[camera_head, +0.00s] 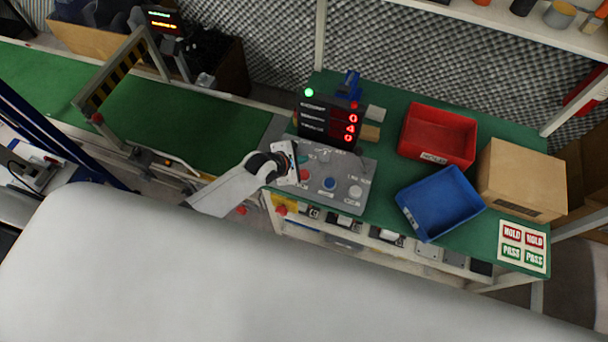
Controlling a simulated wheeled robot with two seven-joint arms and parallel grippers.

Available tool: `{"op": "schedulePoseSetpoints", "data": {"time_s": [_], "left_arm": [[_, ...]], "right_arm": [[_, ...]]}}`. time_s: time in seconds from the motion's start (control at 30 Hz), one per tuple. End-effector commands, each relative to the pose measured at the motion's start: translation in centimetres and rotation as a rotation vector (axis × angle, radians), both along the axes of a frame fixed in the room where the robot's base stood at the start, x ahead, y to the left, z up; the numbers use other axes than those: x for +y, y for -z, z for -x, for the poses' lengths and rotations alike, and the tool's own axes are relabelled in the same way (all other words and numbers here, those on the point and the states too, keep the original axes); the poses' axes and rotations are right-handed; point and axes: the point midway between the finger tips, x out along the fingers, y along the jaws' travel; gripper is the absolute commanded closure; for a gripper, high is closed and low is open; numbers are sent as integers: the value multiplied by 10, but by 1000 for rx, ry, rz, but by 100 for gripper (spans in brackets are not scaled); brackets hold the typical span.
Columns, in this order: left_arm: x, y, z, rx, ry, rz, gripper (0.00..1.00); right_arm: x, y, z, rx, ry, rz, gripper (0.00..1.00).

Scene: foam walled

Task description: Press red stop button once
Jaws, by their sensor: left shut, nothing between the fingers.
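A grey control panel (345,170) lies on the green bench. It carries a red button (304,174) at the left of its front row, a blue button (329,184) and a pale button (355,192). My left gripper (296,164) is at the panel's left part, right beside the red button and partly over that end. Its fingers are small here, shut and empty. I cannot tell whether they touch the panel. Another red knob (281,210) sits on the bench's front edge below the panel. My right gripper is not in view.
A black display (326,121) with red digits and a green light stands behind the panel. A red bin (437,135), a blue bin (441,203) and a cardboard box (522,180) are to the right. A green conveyor (190,125) is left.

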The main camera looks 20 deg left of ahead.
Motion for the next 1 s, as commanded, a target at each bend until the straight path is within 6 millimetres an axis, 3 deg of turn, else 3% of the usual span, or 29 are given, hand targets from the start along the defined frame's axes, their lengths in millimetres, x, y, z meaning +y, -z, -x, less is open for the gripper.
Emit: {"op": "schedulePoseSetpoints", "data": {"time_s": [0.03, 0.3, 0.53, 1.0], "left_arm": [[0, 13, 0, 0, 1, -1, 100], [1, 52, 0, -1, 0, -2, 100], [0, 69, 0, -1, -1, 1, 100], [0, 70, 0, 0, 0, 0, 100]], "right_arm": [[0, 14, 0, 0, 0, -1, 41], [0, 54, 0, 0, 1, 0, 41], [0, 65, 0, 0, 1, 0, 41], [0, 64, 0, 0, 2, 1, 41]]}}
